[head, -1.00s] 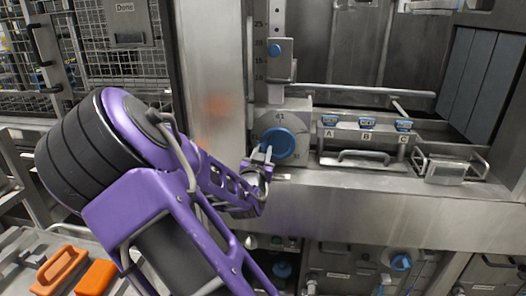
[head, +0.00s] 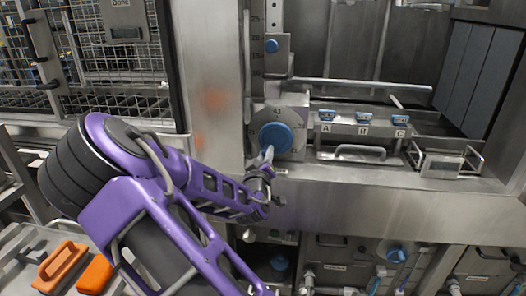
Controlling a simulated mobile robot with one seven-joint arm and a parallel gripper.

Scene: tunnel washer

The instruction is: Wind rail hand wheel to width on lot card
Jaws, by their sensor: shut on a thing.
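The blue hand wheel (head: 276,137) sits on a pale dial plate (head: 297,116) on the steel front, right of the wide post. Small figures ring the wheel, too small to read surely. My gripper (head: 267,155) is at the wheel's lower left edge, shut on the wheel, its fingers covering the grip point. A horizontal rail (head: 350,85) runs right from below that block. I cannot make out a lot card.
Blue-topped parts labelled A (head: 326,116), B and C stand on a ledge right of the wheel. Orange blocks (head: 62,267) lie at lower left. A wire cage (head: 80,60) stands at upper left.

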